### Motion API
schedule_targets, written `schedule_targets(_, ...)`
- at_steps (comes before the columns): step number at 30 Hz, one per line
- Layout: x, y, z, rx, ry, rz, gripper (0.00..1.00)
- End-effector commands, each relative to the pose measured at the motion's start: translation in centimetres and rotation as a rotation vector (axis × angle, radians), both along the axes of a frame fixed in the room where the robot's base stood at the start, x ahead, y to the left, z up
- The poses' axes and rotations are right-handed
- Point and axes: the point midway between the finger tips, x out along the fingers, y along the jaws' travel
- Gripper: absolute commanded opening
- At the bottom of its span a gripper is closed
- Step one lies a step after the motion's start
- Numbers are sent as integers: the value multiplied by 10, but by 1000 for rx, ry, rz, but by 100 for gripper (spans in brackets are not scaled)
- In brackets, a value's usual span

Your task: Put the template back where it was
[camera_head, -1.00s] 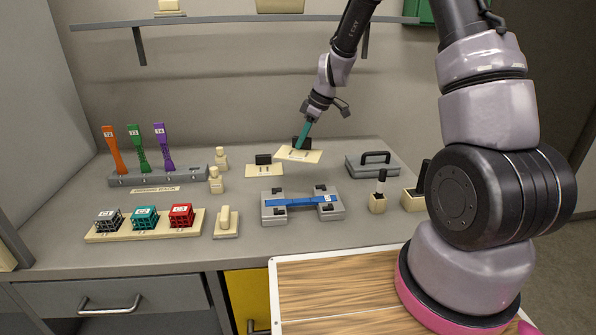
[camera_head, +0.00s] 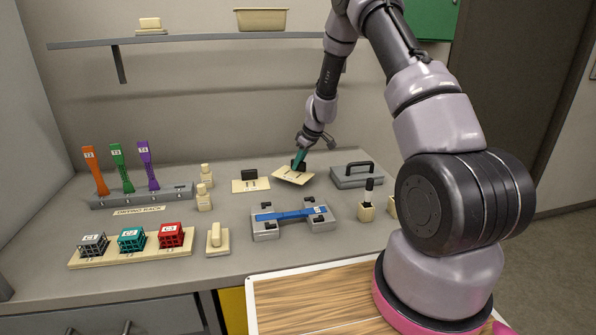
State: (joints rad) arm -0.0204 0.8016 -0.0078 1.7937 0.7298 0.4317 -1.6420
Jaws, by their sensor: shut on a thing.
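My gripper (camera_head: 299,164), with teal fingers, is shut on the black grip of a cream plate (camera_head: 291,178), which I take to be the template. The plate is tilted at the back middle of the bench; I cannot tell whether its lower edge touches the bench top. The fingers partly hide the black grip. A similar cream plate (camera_head: 240,187) with a black block lies flat on the bench just to its left.
A grey case (camera_head: 357,179) with a black handle stands close on the right. In front is a grey fixture (camera_head: 266,232) holding a blue bar (camera_head: 285,214). Two cream bottles (camera_head: 204,197) and a rack (camera_head: 125,201) of coloured specimens are left. A shelf (camera_head: 200,41) hangs above.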

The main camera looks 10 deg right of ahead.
Motion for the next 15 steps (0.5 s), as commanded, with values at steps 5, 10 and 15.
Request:
schedule_targets(5,-1,0,-27,0,3,-1,0)
schedule_targets(10,0,0,-28,0,2,-1,0)
schedule_targets(15,-1,0,-30,1,2,0,0)
